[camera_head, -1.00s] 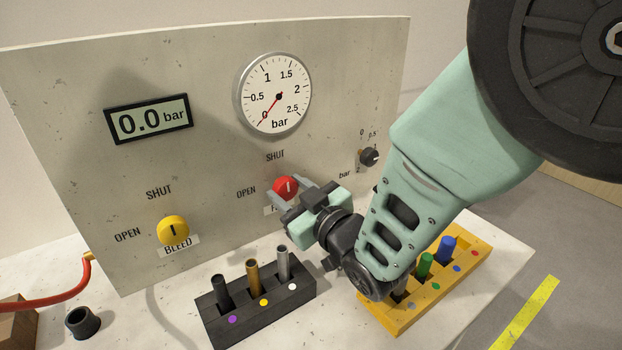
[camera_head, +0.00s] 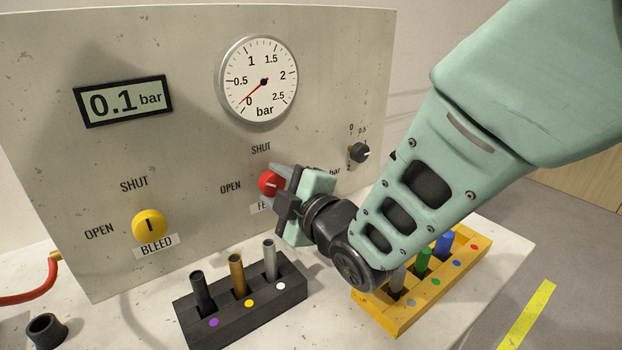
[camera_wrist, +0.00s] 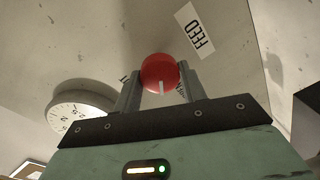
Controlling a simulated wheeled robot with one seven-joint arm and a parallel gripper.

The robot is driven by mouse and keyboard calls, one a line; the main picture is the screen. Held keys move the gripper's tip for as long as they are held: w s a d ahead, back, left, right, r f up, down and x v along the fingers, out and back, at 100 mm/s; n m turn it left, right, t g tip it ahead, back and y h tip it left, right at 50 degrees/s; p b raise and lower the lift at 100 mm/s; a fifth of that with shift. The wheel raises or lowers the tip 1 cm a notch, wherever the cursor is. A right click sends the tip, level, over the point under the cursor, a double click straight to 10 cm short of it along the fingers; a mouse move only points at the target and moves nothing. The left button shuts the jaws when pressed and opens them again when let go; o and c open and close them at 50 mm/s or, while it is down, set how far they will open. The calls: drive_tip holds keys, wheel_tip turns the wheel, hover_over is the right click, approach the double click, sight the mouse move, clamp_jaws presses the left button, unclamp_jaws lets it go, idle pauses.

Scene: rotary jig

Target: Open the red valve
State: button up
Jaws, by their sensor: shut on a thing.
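The red valve (camera_head: 267,184) is a round knob on the upright panel, between the words OPEN and SHUT and above a partly hidden FEED label. Its white mark lies nearly level in the head view, toward OPEN. My gripper (camera_head: 281,187) is shut on the knob from the right, partly covering it. In the wrist view the red valve (camera_wrist: 160,68) sits between the two fingers of my gripper (camera_wrist: 160,88), with one finger on each side.
The display (camera_head: 124,101) reads 0.1 bar, and the gauge (camera_head: 258,80) needle is just above 0. A yellow BLEED valve (camera_head: 150,226) is at lower left. A dark rack (camera_head: 245,318) and a yellow rack (camera_head: 395,322) stand below my arm. A small black knob (camera_head: 360,152) is at right.

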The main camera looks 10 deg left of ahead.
drive_tip(key=n+b, duration=0.1)
drive_tip(key=n, duration=0.5)
drive_tip(key=shift+s+f+h+b, duration=0.1)
drive_tip(key=shift+f+h+b, duration=0.05)
drive_tip(key=shift+h+b, duration=0.2)
drive_tip(key=shift+n, duration=0.3)
drive_tip(key=o, duration=1)
